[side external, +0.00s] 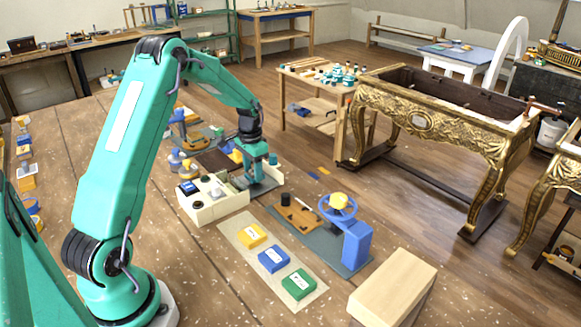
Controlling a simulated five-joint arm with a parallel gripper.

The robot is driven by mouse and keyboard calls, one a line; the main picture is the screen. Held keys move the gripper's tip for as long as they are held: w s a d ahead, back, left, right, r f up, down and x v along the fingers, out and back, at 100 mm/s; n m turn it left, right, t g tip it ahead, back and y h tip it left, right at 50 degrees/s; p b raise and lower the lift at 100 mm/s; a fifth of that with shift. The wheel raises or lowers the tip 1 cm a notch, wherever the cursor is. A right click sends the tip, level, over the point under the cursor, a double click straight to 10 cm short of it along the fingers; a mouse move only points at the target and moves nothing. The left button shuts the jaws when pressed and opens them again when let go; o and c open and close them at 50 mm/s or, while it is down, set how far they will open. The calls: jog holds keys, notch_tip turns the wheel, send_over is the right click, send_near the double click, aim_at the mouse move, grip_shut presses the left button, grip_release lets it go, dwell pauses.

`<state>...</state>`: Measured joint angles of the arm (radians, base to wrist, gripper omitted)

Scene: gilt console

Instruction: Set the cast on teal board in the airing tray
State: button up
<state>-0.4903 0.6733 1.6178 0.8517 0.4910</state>
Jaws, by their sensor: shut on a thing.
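My gripper (259,179) points down at the right end of a cream tray (213,211) with compartments, which looks like the airing tray. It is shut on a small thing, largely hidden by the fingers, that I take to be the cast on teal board. A grey-teal flat surface shows around the fingertips; I cannot tell whether it is the board or a mat. Whether the held thing touches the tray is too small to tell. The tray's left part holds a blue block (188,187) and small dark round pieces.
A pale mat with yellow (252,235), blue (273,259) and green (298,283) labelled blocks lies in front. A wooden block (393,285) is at front right.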

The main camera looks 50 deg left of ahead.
aim_at(253, 173)
jog(key=shift+f, duration=0.65)
jog(key=shift+f, duration=0.15)
jog(key=o, duration=1)
notch_tip(253, 173, up, 12)
jog(key=shift+d+r, duration=0.1)
jog(key=shift+r, duration=0.1)
dwell(0.3)
